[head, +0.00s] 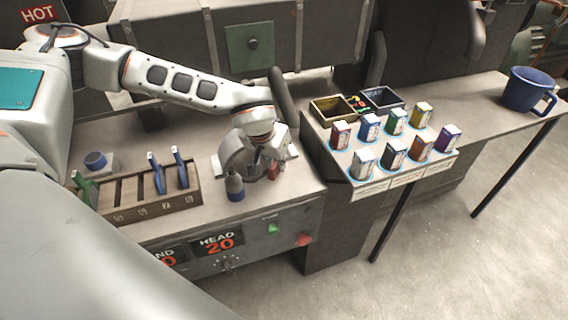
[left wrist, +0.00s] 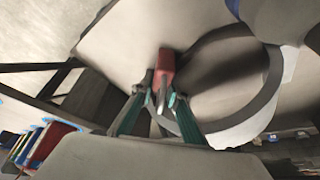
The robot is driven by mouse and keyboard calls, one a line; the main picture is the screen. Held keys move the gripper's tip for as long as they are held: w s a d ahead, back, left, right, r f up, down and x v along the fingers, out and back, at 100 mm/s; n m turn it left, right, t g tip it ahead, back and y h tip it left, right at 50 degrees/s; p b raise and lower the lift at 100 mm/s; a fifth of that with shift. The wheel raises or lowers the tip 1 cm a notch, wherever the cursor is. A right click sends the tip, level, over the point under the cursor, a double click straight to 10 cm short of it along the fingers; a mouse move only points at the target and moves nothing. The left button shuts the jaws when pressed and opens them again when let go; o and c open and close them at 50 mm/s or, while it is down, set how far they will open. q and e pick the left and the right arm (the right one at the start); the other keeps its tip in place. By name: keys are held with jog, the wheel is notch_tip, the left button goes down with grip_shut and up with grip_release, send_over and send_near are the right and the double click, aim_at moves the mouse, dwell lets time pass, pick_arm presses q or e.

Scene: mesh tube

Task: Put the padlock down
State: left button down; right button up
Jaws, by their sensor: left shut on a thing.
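The red padlock (left wrist: 166,62) is between the fingertips of my left gripper (left wrist: 160,92) in the left wrist view, with its metal shackle toward the camera. In the head view, my left gripper (head: 266,164) points down over the right part of the grey bench top (head: 304,190), and a bit of the red padlock (head: 274,173) shows below it. The left gripper is shut on the padlock. I cannot tell whether the padlock touches the bench top. My right gripper is not in view.
A dark bottle with a blue base (head: 235,186) stands just left of the gripper. A slotted wooden rack (head: 128,211) with several coloured-handled items is farther left. Several coloured boxes (head: 395,152), two bins (head: 333,110) and a blue mug (head: 527,90) are on the right table.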

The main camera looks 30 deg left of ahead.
pick_arm(q)
jog(key=shift+a, duration=0.15)
jog(key=shift+s+f, duration=0.1)
jog(key=c, duration=2)
grip_release()
jog(key=shift+o, duration=0.2)
